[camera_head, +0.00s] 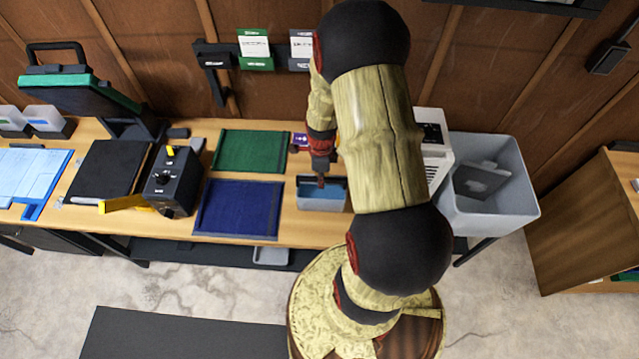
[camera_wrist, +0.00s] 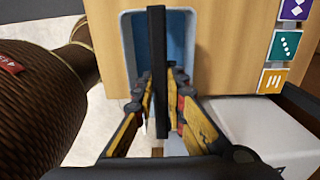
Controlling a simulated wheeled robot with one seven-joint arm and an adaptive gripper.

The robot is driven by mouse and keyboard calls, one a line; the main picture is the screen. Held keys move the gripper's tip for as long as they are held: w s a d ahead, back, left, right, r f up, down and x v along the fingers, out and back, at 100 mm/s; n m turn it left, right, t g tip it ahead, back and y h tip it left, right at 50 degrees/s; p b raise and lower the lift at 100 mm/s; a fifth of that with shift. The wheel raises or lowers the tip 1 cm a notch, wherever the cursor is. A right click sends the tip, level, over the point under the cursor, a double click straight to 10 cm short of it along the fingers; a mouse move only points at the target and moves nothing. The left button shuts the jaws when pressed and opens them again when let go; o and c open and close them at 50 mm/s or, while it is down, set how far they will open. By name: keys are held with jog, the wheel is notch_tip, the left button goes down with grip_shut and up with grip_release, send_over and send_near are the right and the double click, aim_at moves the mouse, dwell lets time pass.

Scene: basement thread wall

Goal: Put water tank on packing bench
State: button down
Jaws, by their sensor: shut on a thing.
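The water tank (camera_head: 322,202) is a small grey open box with blue inside. It appears over the packing bench (camera_head: 270,229), near the bench's front; I cannot tell whether its base touches the top. My gripper (camera_head: 320,177) points down at the tank's upper edge. In the wrist view the tank (camera_wrist: 136,60) shows a pale rim and blue inside, with a dark bar (camera_wrist: 157,60) running across its middle. My gripper (camera_wrist: 162,105) is shut on this bar, which looks like the tank's handle. My arm hides the bench just right of the tank.
A blue mat (camera_head: 238,208) and a green mat (camera_head: 250,151) lie left of the tank. A black control box (camera_head: 173,182) stands further left. A white machine (camera_head: 436,160) and a grey bin (camera_head: 510,207) are at the right.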

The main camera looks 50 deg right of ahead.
jog(key=shift+w+d+f, duration=0.1)
jog(key=shift+w+f, duration=0.35)
jog(key=shift+f, duration=0.05)
jog(key=shift+w+f, duration=0.1)
jog(key=shift+f, duration=1.55)
jog(key=c, duration=2.3)
grip_release()
jog(key=shift+f, duration=0.1)
jog(key=o, duration=0.4)
jog(key=shift+o, duration=0.4)
